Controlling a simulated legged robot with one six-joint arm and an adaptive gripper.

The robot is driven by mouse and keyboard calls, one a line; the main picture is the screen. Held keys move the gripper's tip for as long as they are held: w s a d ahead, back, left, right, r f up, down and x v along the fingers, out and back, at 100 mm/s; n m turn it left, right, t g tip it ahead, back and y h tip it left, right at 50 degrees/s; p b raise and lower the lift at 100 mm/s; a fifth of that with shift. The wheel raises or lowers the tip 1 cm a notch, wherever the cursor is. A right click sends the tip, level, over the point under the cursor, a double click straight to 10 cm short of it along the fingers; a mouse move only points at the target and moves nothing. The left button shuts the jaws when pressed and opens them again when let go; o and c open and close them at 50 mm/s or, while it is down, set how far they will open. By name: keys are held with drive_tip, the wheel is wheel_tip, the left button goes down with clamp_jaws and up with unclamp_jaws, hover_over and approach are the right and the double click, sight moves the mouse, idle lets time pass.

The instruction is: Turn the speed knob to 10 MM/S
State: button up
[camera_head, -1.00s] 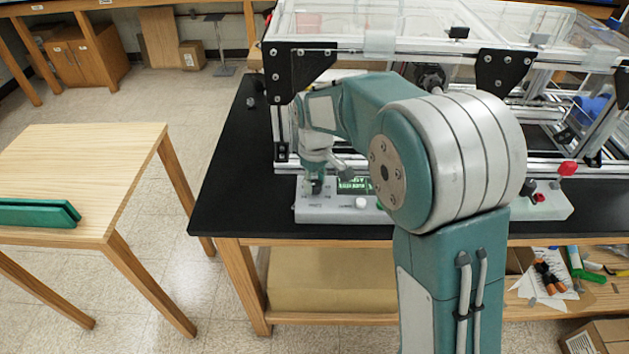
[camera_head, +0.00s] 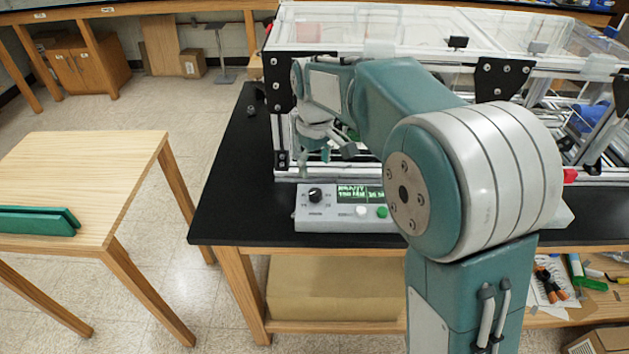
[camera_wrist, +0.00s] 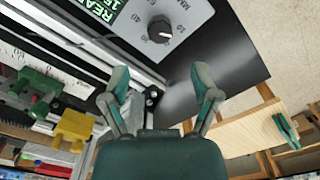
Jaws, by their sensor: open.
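The speed knob (camera_head: 315,195) is a small black dial with a white pointer mark at the left end of the grey control box (camera_head: 345,225). In the wrist view the knob (camera_wrist: 160,30) sits beyond my fingertips, with printed scale numbers around it; its exact setting is hard to read. The green display (camera_head: 358,194) beside it is lit, and part of its text shows in the wrist view (camera_wrist: 103,8). My gripper (camera_head: 325,160) hangs above and behind the knob, clear of it. In the wrist view my gripper (camera_wrist: 161,82) has its fingers spread, with nothing between them.
A white button (camera_head: 362,211) and a green button (camera_head: 382,211) sit right of the knob. The extrusion frame (camera_head: 290,100) stands close behind the box. A wooden table (camera_head: 90,165) stands farther left.

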drive_tip(key=shift+r, duration=1.95)
drive_tip(key=s+d+r+m+t, duration=0.3)
drive_tip(key=s+d+r+m, duration=0.15)
drive_tip(key=s+d, duration=0.65)
drive_tip(key=s+d+f+m+t, duration=0.1)
drive_tip(key=s+m, duration=0.1)
drive_tip(key=s, duration=0.5)
drive_tip(key=s+d+f+m+t, duration=0.1)
drive_tip(key=s+d+f+m, duration=0.1)
drive_tip(key=s, duration=0.5)
drive_tip(key=shift+s+d+f+t, duration=0.15)
drive_tip(key=shift+s+d+t, duration=0.05)
drive_tip(key=shift+s+t, duration=0.15)
